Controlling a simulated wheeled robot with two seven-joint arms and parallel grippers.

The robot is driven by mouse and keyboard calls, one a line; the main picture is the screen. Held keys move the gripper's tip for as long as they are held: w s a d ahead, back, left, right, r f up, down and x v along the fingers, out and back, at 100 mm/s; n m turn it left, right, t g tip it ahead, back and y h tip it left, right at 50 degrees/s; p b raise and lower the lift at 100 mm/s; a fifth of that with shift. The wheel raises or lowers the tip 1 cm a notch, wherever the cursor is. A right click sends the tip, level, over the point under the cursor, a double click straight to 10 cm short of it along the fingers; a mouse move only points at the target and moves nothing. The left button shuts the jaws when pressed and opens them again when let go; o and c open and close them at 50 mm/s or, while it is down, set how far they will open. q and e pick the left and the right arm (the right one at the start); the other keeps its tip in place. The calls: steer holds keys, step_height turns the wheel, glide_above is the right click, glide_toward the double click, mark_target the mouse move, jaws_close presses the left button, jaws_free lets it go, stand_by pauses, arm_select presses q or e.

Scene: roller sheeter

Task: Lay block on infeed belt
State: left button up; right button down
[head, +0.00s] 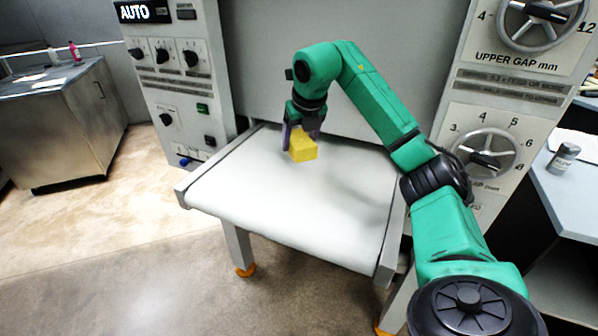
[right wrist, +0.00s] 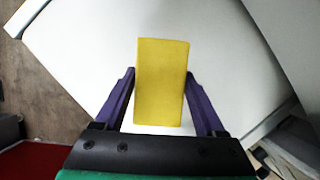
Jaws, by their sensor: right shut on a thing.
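A yellow block (head: 303,147) is over the far part of the white infeed belt (head: 290,205). My right gripper (head: 297,138) is shut on it, with its purple fingers on the two sides of the block. In the right wrist view the block (right wrist: 161,82) sits between the fingertips (right wrist: 160,90), with the white belt (right wrist: 90,50) behind it. I cannot tell whether the block touches the belt or hangs just above it. My left gripper is not in view.
A grey panel with knobs (head: 165,55) stands left of the belt, and a panel with dial wheels (head: 490,150) stands right. A steel cabinet (head: 60,120) is at the far left. A side table (head: 575,195) holds a small jar (head: 563,158). The near belt is clear.

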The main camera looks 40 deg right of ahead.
glide_above(298, 175)
steer(key=f, duration=0.5)
steer(key=shift+s, duration=0.4)
steer(key=f, duration=0.3)
steer(key=shift+s+a+f, duration=0.25)
steer(key=shift+a+f, duration=0.05)
steer(key=shift+f, duration=0.1)
steer(key=shift+w+f, duration=0.1)
jaws_free()
steer(key=shift+d, duration=0.1)
steer(key=shift+r, duration=0.2)
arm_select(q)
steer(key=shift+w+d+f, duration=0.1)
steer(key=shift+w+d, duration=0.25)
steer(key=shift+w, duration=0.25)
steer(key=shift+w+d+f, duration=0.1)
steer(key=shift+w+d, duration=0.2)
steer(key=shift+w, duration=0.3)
arm_select(e)
steer(key=v, duration=1.1)
steer(key=shift+r, duration=0.3)
